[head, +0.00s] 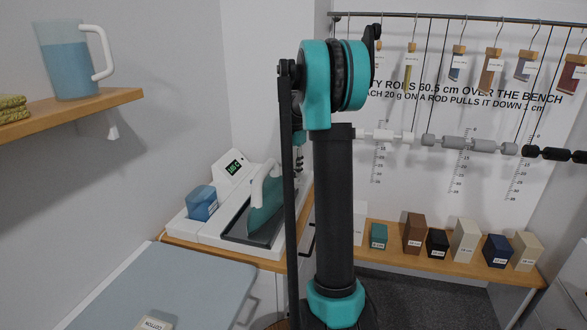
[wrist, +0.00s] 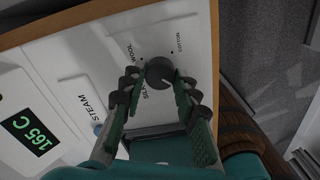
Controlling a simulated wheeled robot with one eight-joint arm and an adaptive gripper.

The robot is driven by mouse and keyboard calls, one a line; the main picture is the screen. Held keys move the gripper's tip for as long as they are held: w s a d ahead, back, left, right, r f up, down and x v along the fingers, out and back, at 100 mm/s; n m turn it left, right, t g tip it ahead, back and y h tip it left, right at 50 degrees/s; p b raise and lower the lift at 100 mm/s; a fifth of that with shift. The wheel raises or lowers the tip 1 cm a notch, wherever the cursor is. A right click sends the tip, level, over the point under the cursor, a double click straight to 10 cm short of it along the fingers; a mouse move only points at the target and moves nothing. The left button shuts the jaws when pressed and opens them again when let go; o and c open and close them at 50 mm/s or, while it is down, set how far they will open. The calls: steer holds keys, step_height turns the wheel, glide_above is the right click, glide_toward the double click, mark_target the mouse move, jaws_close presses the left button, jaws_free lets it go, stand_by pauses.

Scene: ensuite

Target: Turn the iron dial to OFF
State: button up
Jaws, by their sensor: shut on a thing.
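The iron dial (wrist: 159,70) is a dark round knob on the white panel of the iron station (wrist: 70,75). Labels SILK, WOOL and COTTON stand around it; an OFF label is not visible. My gripper (wrist: 158,80) has its two dark-padded fingers closed on the dial's sides. I cannot tell where the dial's pointer is set. The station's display (wrist: 30,134) reads 165 C in green. In the head view the station (head: 215,228) stands behind my arm, and the dial and my gripper are hidden there.
A teal iron (head: 265,206) rests on the station beside a blue tank (head: 202,203). An ironing board (head: 160,285) is at front left. A shelf with a blue jug (head: 66,70) juts from the left wall. Several blocks sit on the right bench (head: 390,252), below hanging rods.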

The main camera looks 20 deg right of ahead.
mark_target(294, 171)
steer(key=o, duration=1.2)
steer(key=shift+c, duration=0.2)
steer(key=shift+r, duration=0.1)
step_height(294, 171, up, 12)
